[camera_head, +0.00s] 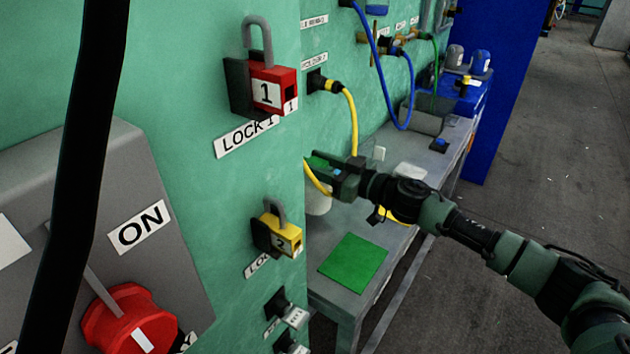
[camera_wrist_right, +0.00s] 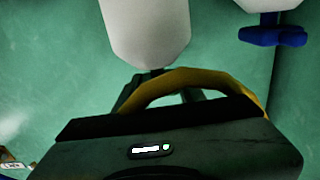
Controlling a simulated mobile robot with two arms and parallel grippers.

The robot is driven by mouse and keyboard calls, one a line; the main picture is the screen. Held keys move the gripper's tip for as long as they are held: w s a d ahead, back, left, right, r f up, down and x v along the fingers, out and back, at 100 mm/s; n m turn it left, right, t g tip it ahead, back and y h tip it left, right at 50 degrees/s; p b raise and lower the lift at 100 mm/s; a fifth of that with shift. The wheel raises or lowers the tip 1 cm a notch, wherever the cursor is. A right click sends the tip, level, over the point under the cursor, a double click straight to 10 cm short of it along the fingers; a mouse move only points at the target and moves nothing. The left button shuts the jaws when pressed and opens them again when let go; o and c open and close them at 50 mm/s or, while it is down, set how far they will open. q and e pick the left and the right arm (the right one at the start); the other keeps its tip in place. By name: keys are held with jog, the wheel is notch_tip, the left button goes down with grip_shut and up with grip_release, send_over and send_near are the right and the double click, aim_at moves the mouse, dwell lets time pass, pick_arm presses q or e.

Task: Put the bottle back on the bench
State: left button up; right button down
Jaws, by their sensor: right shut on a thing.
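A white bottle (camera_head: 318,201) shows partly in the head view, below my right gripper (camera_head: 330,170) and close to the green wall. Its upper part is hidden by the gripper. In the right wrist view the white bottle (camera_wrist_right: 147,32) is just beyond the fingers, and my right gripper (camera_wrist_right: 170,88) is shut on it. The grip itself is partly hidden by a yellow cable. The grey bench (camera_head: 335,297) runs along the wall, with a green mat (camera_head: 354,262) on its near end. My left gripper is not in view.
The yellow cable (camera_head: 352,125) hangs from the wall beside my right gripper and crosses the right wrist view. Red lock 1 (camera_head: 273,88) and yellow lock 2 (camera_head: 284,238) stick out from the panel. Blue equipment (camera_head: 468,90) fills the bench's far end.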

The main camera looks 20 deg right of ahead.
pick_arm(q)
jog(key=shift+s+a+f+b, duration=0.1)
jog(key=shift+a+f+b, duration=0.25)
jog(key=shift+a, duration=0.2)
pick_arm(e)
jog(key=shift+f, duration=1.65)
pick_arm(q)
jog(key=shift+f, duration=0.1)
pick_arm(e)
jog(key=shift+f, duration=0.1)
jog(key=c, duration=0.9)
grip_release()
jog(key=shift+f, duration=0.1)
jog(key=shift+o, duration=0.2)
jog(key=shift+r, duration=0.25)
pick_arm(q)
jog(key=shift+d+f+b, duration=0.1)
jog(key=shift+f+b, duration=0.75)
jog(key=shift+b, duration=0.05)
pick_arm(e)
jog(key=v, duration=1.2)
